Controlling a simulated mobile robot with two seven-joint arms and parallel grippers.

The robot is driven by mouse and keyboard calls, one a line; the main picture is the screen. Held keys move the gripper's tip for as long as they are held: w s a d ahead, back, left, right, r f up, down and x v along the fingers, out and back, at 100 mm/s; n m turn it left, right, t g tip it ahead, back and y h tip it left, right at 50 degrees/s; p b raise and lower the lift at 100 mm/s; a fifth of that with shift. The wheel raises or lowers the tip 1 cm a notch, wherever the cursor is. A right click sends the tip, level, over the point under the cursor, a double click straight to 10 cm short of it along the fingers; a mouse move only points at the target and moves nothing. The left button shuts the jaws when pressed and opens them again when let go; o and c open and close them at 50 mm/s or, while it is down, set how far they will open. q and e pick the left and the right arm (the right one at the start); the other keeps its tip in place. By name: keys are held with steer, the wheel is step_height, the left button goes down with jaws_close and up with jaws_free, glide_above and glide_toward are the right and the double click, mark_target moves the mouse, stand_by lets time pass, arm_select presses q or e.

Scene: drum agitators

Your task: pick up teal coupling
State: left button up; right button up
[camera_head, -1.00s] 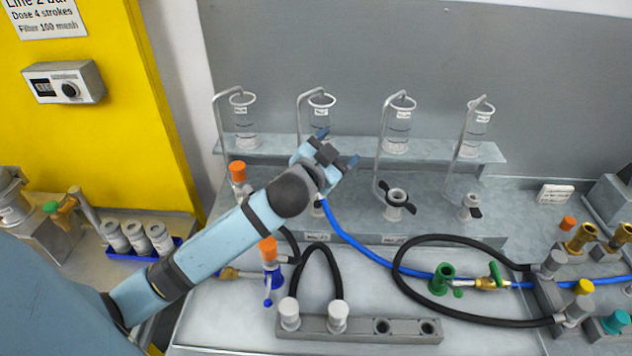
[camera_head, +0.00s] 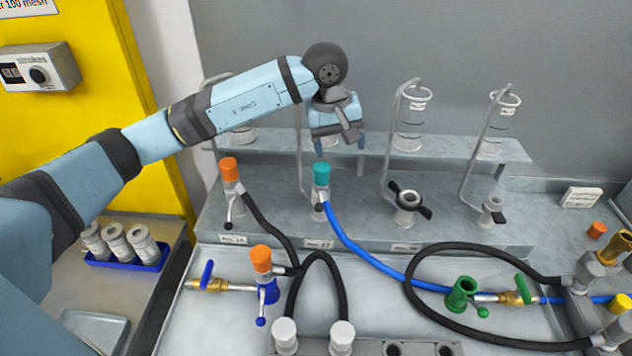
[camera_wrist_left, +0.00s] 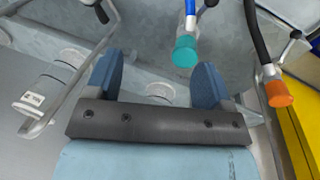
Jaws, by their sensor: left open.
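The teal coupling (camera_head: 321,174) stands upright on top of a post on the grey bench shelf, and a blue hose runs from below it. My left gripper (camera_head: 340,146) points down above and slightly right of the coupling. Its two blue fingers are apart with nothing between them. In the left wrist view, the teal coupling (camera_wrist_left: 185,52) shows beyond the open fingers of my left gripper (camera_wrist_left: 157,68), nearer the right finger. They look apart from each other. My right gripper is not in view.
An orange-capped coupling (camera_head: 230,172) stands left of the teal one, with a black hose. Another orange cap (camera_head: 261,260) is in front. A shelf (camera_head: 455,148) with glass cylinders and bent pipes lies behind. A valve with black handles (camera_head: 408,202) stands to the right.

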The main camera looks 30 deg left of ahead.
mark_target(322, 166)
arm_select(q)
steer(key=a+y, duration=0.1)
steer(key=a, duration=0.2)
steer(key=a+m+y, duration=0.1)
steer(key=shift+w+a+r+y, duration=0.2)
steer(key=shift+w+a+y, duration=0.1)
steer(key=shift+w, duration=0.1)
steer(key=f, duration=0.5)
steer(key=w+f+p, duration=0.1)
steer(key=f, duration=0.1)
steer(key=shift+a+f, duration=0.2)
steer(key=shift+f, duration=0.15)
steer(key=shift+w+a+f+p, duration=0.15)
steer(key=shift+f+p, duration=0.15)
steer(key=shift+f, duration=0.6)
steer(key=shift+w+d+f+p, duration=0.1)
steer(key=shift+f+p, duration=0.25)
steer(key=shift+f, duration=0.55)
steer(key=shift+w+a+f+p, duration=0.15)
steer(key=shift+f+p, duration=0.15)
steer(key=shift+f, duration=0.6)
steer(key=shift+c, duration=0.3)
steer(key=c, duration=1.1)
steer(key=shift+c, duration=0.3)
steer(key=shift+r, duration=0.15)
